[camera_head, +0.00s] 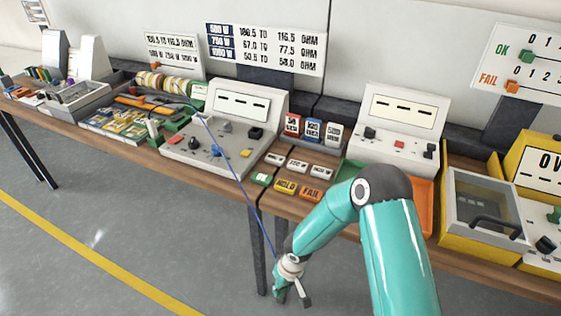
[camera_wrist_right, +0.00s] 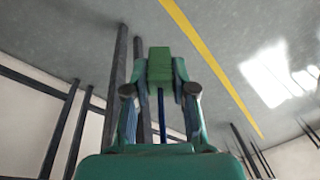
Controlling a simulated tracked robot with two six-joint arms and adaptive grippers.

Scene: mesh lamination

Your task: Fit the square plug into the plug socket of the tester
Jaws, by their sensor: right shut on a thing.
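My right gripper (camera_head: 290,292) hangs in front of the table's edge, low over the floor. In the right wrist view its fingers (camera_wrist_right: 160,85) are shut on a green square block, the square plug (camera_wrist_right: 160,65), with a blue cord trailing from it. The cord (camera_head: 237,178) runs in the head view from the gripper up across the grey tester (camera_head: 185,152). This tester has a sloped panel with a blue knob, a black block and a blank-dash display. I cannot make out which part is the plug socket. My left gripper is out of view.
A second console (camera_head: 395,148) with a dash display stands to the right, partly behind my arm. Between them lie small labelled blocks (camera_head: 297,166) and HOLD and FAIL tiles (camera_head: 311,194). A yellow-framed lidded box (camera_head: 485,205) is at right. The floor in front is clear.

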